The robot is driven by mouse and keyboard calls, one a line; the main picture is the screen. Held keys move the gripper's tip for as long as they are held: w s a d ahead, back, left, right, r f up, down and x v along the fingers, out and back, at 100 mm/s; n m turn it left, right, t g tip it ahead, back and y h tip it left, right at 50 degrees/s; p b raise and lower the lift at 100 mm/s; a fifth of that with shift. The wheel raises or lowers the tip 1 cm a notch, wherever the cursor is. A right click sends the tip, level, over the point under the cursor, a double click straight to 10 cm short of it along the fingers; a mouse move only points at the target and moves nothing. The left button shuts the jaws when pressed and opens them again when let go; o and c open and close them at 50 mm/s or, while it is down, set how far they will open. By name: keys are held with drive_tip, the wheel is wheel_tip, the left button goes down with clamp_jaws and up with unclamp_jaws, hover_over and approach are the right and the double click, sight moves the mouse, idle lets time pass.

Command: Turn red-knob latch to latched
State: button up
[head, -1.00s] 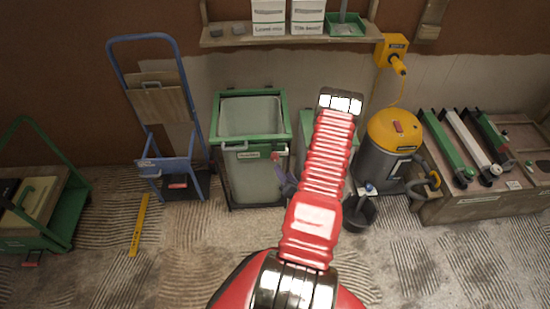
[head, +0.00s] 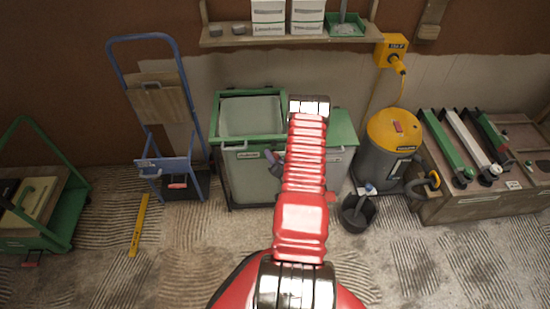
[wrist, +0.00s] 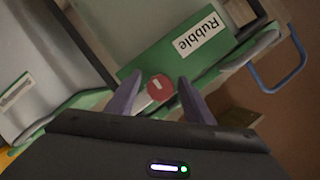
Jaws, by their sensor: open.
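The red knob (wrist: 160,88) is round with a pale mark across it. It sits at the edge of a green panel (wrist: 160,60) that carries a white "Rubble" label (wrist: 201,33). My gripper (wrist: 160,76) is open, with one purple finger on each side of the knob in the wrist view. I cannot tell whether the fingers touch it or how far in front they are. In the head view my red arm hides most of this area, and only a purple finger shows left of it, before the bins. The latch's position is not clear.
A green-rimmed bin (head: 226,165) stands left of my arm and a green-lidded one (head: 342,128) right of it. A yellow vacuum (head: 393,135) and a black bucket (head: 358,214) stand further right. A blue hand truck (head: 193,110) leans at left. The front floor is clear.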

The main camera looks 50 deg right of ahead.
drive_tip(key=shift+c, duration=0.2)
drive_tip(key=c, duration=1)
drive_tip(key=shift+d, duration=0.25)
drive_tip(key=shift+a, duration=0.1)
